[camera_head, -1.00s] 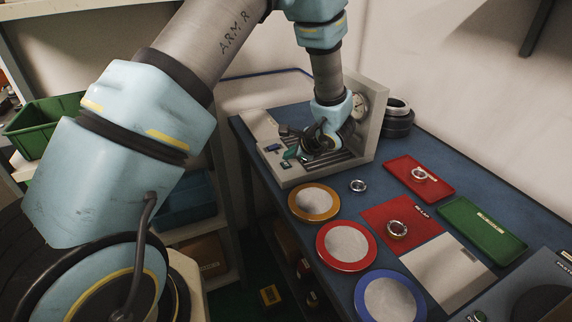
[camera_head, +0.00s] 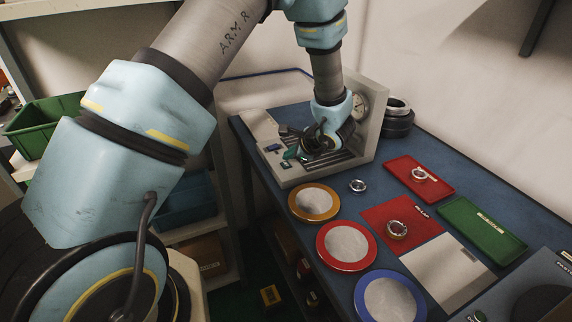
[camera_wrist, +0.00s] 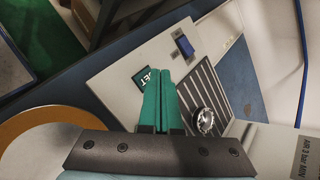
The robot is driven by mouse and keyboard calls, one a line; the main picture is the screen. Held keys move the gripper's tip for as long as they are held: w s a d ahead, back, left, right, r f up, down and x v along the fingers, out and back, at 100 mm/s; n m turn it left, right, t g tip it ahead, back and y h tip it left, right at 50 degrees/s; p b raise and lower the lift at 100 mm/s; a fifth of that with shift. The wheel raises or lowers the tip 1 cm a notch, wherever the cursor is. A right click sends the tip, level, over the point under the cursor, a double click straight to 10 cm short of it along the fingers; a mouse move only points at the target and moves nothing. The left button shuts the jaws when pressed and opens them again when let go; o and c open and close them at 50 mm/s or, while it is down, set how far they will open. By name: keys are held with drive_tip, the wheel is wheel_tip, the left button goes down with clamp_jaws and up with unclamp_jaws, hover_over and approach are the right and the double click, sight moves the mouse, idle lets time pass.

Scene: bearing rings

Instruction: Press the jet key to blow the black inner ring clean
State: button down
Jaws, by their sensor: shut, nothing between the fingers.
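The jet key, a dark green square marked JET (camera_wrist: 146,77), lies on the pale panel of the blow-off station; it also shows in the head view (camera_head: 286,165). My gripper (camera_wrist: 160,74) is shut and empty. Its green fingertips overlap the edge of the key in the wrist view; I cannot tell whether they touch it. In the head view my gripper (camera_head: 291,154) hangs just behind the key. A shiny ring with a dark middle (camera_wrist: 205,121) sits on the slatted grille, right of the fingers; it is mostly hidden by my gripper in the head view.
A blue key (camera_wrist: 184,45) sits beside the grille. The station's upright wall with a gauge (camera_head: 360,104) stands close behind my gripper. Dark stacked rings (camera_head: 397,122) stand right of it. Orange, red and blue-rimmed discs, a red tray (camera_head: 440,187) and a green tray (camera_head: 470,215) occupy the bench.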

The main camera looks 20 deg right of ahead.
sight(289, 165)
drive_tip(key=shift+f+b, duration=0.75)
drive_tip(key=shift+b, duration=0.55)
idle(0.6)
drive_tip(key=shift+r, duration=0.75)
drive_tip(key=shift+r, duration=0.1)
drive_tip(key=shift+r+p, duration=1.45)
drive_tip(key=shift+r, duration=1)
